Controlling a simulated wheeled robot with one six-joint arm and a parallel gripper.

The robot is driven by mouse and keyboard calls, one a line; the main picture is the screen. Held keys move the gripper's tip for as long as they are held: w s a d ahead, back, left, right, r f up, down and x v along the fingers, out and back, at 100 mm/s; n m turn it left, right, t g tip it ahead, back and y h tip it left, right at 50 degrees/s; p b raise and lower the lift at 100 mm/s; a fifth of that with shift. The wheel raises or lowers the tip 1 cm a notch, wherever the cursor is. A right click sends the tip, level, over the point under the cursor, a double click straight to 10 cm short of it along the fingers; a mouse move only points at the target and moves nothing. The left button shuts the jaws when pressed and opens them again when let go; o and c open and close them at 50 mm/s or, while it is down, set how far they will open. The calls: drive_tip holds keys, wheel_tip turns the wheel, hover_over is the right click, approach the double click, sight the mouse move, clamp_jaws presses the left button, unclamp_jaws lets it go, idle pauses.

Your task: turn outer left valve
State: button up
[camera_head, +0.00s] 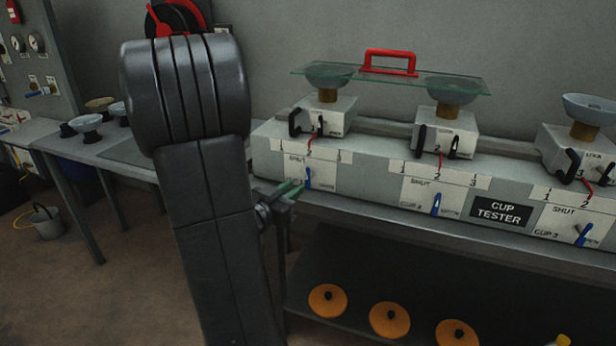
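The cup tester (375,170) is a long grey bench unit with three stations in view. Its left station has a small blue valve handle (308,178) on a white label, pointing roughly up and down. Similar blue handles show at the middle station (436,203) and the right station (583,235). My gripper (292,190) is just left of the left blue handle, in front of the label's left part. Its greenish fingertips look very close to the handle, but I cannot tell whether they touch it. My arm hides most of the gripper, and the finger gap is not clear.
A glass plate (450,86) with a red handle (389,62) lies over the left two cups. Orange discs (328,300) lie on the shelf below. A side table (110,150) with cups stands left, and a bucket (47,222) is on the floor.

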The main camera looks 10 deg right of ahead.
sight(306, 178)
drive_tip(key=x, duration=0.8)
drive_tip(key=shift+c, duration=0.2)
clamp_jaws()
